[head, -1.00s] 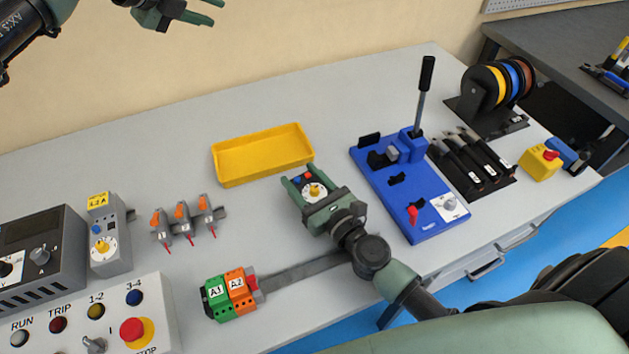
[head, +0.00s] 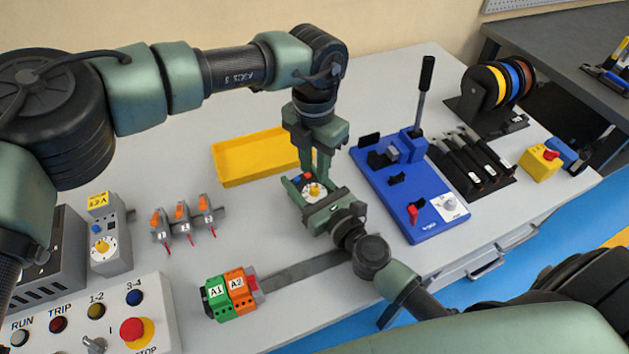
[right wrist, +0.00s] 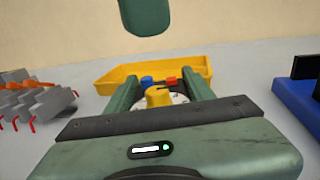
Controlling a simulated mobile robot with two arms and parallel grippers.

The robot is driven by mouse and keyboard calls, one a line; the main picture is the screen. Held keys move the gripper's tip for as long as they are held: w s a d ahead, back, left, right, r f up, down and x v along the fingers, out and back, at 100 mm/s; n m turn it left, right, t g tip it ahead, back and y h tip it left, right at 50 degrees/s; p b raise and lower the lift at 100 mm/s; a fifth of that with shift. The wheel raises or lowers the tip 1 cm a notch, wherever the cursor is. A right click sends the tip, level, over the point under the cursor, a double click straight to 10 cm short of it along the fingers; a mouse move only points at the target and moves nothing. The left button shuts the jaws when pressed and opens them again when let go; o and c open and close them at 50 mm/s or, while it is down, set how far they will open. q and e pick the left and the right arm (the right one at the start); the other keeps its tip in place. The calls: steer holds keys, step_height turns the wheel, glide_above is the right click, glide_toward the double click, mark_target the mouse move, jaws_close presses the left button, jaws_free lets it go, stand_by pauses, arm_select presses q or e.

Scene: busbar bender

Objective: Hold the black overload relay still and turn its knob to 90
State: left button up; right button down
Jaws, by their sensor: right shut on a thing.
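The overload relay (head: 309,199) sits between the fingers of my right gripper (head: 304,190), which is shut on it. Its white dial with the yellow knob (head: 315,189) faces up, with a blue and a red button beside it. In the right wrist view the knob (right wrist: 158,97) shows between my right fingers; most of the relay body is hidden. My left gripper (head: 315,172) points down just above and behind the knob, its fingers a little apart with nothing between them. In the right wrist view a green finger hangs above, apart from the knob. The dial's setting is too small to read.
A yellow tray (head: 235,165) lies behind the relay. A blue bender (head: 428,227) with an upright lever stands to the right. Orange-topped terminals (head: 182,220), a grey relay (head: 113,255) and green and orange blocks (head: 218,300) are to the left.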

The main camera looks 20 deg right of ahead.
mark_target(315, 188)
arm_select(q)
step_height(315, 188, down, 6)
steer(key=shift+r, duration=0.15)
jaws_close()
